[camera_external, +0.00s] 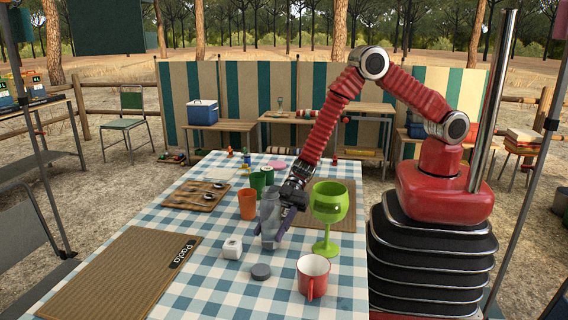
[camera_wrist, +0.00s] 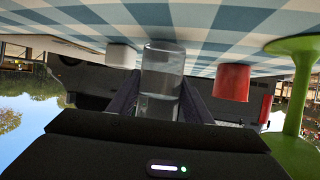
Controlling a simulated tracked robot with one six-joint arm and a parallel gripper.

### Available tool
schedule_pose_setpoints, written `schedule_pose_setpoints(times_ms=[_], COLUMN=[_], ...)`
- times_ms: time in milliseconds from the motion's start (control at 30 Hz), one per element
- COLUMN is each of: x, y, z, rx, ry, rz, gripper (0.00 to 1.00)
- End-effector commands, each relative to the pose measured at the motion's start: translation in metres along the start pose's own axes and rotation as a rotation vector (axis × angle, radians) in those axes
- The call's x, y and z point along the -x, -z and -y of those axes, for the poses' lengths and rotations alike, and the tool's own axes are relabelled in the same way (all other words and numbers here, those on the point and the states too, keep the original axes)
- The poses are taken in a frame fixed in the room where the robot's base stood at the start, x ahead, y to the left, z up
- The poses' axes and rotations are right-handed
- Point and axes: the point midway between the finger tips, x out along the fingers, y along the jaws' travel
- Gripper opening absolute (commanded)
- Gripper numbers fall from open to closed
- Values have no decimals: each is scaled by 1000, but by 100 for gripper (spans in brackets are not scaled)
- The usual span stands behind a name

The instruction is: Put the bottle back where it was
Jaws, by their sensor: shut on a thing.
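The bottle (camera_external: 267,220) is a clear, greyish cylinder. My gripper (camera_external: 275,224) is shut on it, reaching down over the middle of the checked table. In the wrist view the bottle (camera_wrist: 162,72) stands between the two dark fingers of my gripper (camera_wrist: 160,100), its far end close to the tablecloth. I cannot tell whether it touches the cloth. The fingers hide part of the bottle in the external view.
A green goblet (camera_external: 328,203) is close on the right, an orange cup (camera_external: 247,204) behind left. A white cube (camera_external: 232,247), grey disc (camera_external: 261,271) and red mug (camera_external: 313,277) lie in front. A brown "Paola" mat (camera_external: 120,275) is front left; a spoon board (camera_external: 190,201) lies behind it.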

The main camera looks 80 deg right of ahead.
Motion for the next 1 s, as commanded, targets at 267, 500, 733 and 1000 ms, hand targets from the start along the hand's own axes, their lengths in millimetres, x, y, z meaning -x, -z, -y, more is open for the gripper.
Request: schedule_pose_setpoints(times_ms=[267, 500, 733, 1000], x=[-4, -5, -4, -4], y=[-8, -10, -11, -10], z=[-1, 0, 0, 0], rx=[2, 1, 1, 1], ry=[-2, -1, -1, -1], rz=[-2, -1, 0, 0], gripper=[13, 13, 60, 64])
